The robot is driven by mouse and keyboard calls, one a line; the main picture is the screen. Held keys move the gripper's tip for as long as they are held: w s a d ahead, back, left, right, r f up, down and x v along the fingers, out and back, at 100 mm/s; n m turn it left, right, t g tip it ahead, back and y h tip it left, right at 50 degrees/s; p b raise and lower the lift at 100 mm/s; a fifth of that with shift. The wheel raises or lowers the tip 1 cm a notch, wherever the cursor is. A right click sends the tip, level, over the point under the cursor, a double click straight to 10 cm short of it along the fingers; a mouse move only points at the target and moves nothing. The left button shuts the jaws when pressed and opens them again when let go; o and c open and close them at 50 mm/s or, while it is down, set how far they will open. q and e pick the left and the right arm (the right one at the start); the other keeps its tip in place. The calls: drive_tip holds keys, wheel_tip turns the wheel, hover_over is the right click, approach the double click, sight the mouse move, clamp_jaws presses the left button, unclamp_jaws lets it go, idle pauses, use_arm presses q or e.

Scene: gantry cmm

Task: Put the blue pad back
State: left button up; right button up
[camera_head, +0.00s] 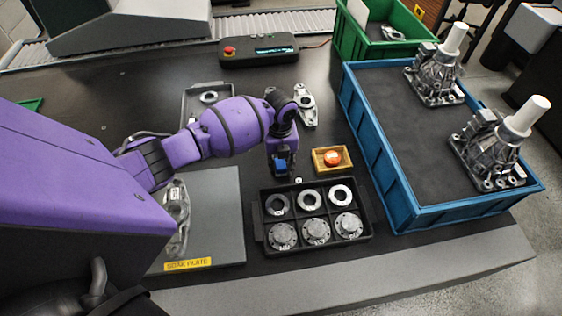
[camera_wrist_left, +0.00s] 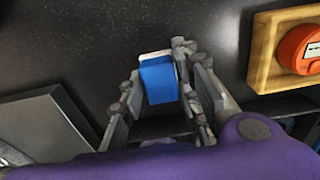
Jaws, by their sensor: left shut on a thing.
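The blue pad (camera_head: 281,164) is a small block with a pale edge. It shows between the fingers in the left wrist view (camera_wrist_left: 158,80). My left gripper (camera_head: 281,172) is shut on it and points down over the dark table, between the soak plate and the small wooden tray. The fingers cover parts of the pad's sides in the left wrist view. I cannot tell how far the pad is above the table. My right gripper is not in view.
A black compartment tray (camera_head: 260,216) with rings and flanged parts stands just in front. A wooden tray (camera_head: 346,168) with an orange round piece is on the right. The soak plate (camera_head: 222,225) lies left. A blue crate (camera_head: 392,180) with castings stands farther right.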

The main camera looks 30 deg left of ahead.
sight(280, 162)
use_arm(q)
drive_tip(key=shift+r, duration=0.15)
drive_tip(key=shift+f, duration=0.3)
drive_tip(key=o, duration=1.1)
drive_tip(key=shift+r, duration=0.1)
wheel_tip(280, 162, up, 12)
drive_tip(key=shift+r+p, duration=0.2)
drive_tip(key=shift+p, duration=0.2)
